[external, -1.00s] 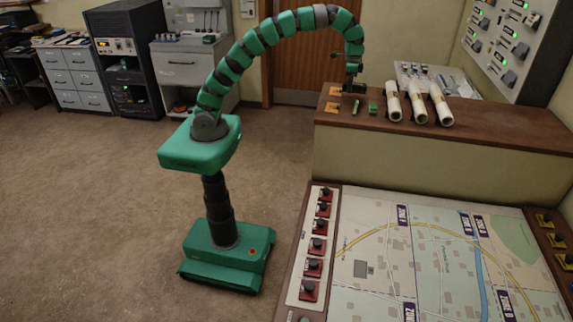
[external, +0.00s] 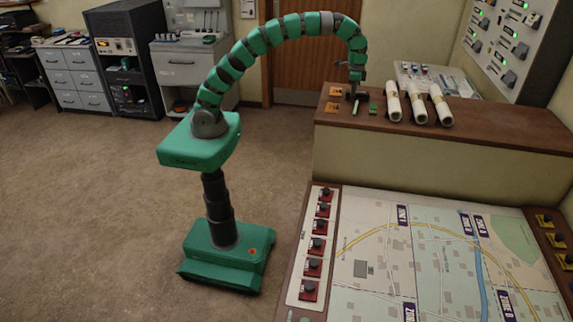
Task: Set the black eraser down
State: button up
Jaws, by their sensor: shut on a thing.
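My gripper (external: 355,91) points down over the left end of the brown counter (external: 480,120), under the arched green arm. It is shut on a small dark thing, which I take to be the black eraser (external: 352,97). The eraser is tiny here and blends with the dark jaws. I cannot tell whether it touches the counter top.
Two orange pieces (external: 334,91) lie just left of my gripper. A thin green stick (external: 357,108) and a green block (external: 373,108) lie in front and to the right. Several white rolled papers (external: 417,103) lie farther right. The counter's right part is clear.

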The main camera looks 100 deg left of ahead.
jog(key=shift+f, duration=0.1)
jog(key=o, duration=1)
notch_tip(320, 180, up, 7)
jog(key=shift+b, duration=0.65)
notch_tip(320, 180, up, 3)
jog(key=shift+f, duration=0.1)
jog(key=shift+r+p, duration=1.25)
jog(key=shift+p, duration=0.15)
